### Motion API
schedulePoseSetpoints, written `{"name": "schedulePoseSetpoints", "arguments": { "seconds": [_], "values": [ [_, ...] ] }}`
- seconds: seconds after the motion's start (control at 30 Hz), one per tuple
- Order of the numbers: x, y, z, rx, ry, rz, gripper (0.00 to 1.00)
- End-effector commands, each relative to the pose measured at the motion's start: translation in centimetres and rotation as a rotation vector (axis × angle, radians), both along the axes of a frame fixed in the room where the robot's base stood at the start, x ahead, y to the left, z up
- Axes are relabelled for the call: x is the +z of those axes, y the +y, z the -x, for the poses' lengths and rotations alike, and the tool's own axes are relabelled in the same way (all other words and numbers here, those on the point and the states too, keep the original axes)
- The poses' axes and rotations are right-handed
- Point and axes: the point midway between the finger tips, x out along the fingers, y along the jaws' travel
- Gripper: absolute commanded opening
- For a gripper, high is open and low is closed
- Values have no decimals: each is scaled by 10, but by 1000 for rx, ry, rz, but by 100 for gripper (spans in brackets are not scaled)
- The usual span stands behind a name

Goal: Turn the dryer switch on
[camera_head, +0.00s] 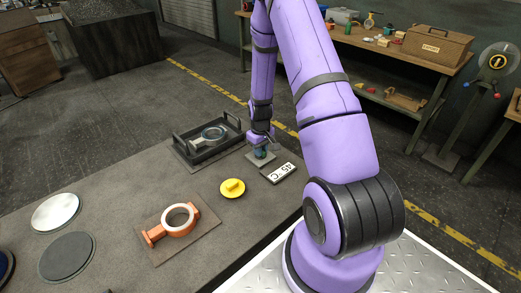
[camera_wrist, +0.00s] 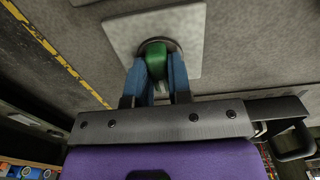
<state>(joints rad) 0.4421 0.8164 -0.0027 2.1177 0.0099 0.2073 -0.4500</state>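The dryer switch is a green knob (camera_wrist: 155,60) in a dark round socket on a pale grey square plate (camera_wrist: 192,50). In the head view its plate (camera_head: 257,162) lies at the right side of the grey bench, and the knob is mostly hidden by my gripper (camera_head: 262,152). In the wrist view the blue fingers of my gripper (camera_wrist: 157,72) stand on either side of the knob, with no clear gap between them and it. The gripper appears shut on the knob. I cannot read any on or off mark.
A "45 °C" sign (camera_head: 279,173) lies beside the switch plate. A yellow knob (camera_head: 232,187), an orange ring casting (camera_head: 179,219) and a dark tray (camera_head: 192,156) with a ring-shaped part are on the bench. A workbench (camera_head: 376,47) stands behind.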

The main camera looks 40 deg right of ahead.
Motion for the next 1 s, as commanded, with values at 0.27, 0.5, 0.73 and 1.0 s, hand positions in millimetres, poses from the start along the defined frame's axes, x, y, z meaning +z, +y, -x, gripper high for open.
{"name": "schedulePoseSetpoints", "arguments": {
  "seconds": [0.27, 0.5, 0.73, 1.0],
  "values": [
    [0, 0, 0, -25, 0, 0, 0],
    [0, 0, 0, -139, 1, 0, 0],
    [0, 0, 0, -336, 0, 0, 0],
    [0, 0, 0, -593, 0, 0, 0]
  ]
}}
